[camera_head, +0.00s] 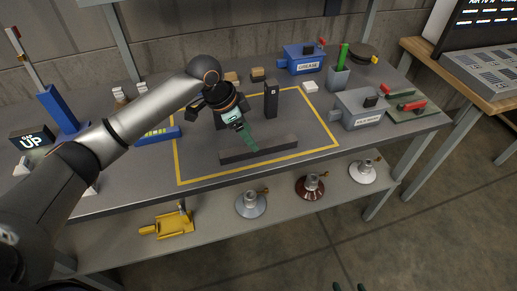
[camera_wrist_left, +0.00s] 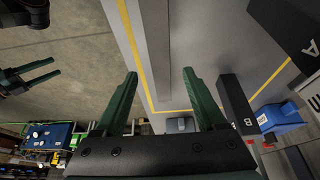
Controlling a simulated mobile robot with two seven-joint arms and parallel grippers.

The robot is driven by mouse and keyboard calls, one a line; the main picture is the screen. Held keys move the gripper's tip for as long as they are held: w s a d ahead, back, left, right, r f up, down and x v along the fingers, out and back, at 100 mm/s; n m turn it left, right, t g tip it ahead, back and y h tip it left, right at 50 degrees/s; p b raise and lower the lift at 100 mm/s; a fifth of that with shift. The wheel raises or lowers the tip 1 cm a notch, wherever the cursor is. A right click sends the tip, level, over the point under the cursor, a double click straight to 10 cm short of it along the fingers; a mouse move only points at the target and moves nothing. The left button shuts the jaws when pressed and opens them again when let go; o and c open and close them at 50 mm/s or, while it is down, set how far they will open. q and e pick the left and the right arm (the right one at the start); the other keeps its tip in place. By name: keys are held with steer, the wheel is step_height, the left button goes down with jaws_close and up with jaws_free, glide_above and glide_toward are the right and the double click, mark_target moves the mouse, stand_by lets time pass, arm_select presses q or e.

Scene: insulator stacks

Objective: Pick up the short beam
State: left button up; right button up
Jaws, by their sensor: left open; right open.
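A dark grey beam (camera_head: 270,152) lies on the table inside the yellow outline, near its front side. It is the only lying beam I can make out, so I take it as the short beam. My left gripper (camera_head: 252,140) is open with green fingers, just above and behind the beam and hiding part of it. In the left wrist view the beam (camera_wrist_left: 156,50) runs lengthwise between the open fingers (camera_wrist_left: 160,74), and nothing is held. My right gripper shows only its fingertips (camera_head: 348,287) at the bottom edge; it also shows in the left wrist view (camera_wrist_left: 38,72), open and empty.
A dark upright block (camera_head: 271,100), marked B in the left wrist view (camera_wrist_left: 234,105), stands behind the beam. A block marked A (camera_wrist_left: 285,30) stands nearby. A blue grease box (camera_head: 303,58) and a grey box (camera_head: 362,110) stand behind and right. Insulators (camera_head: 251,204) sit on the lower shelf.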

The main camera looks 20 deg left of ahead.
arm_select(q)
steer(key=x, duration=0.5)
steer(key=shift+w+d+f, duration=0.1)
steer(key=shift+w, duration=0.05)
jaws_close()
stand_by(0.4)
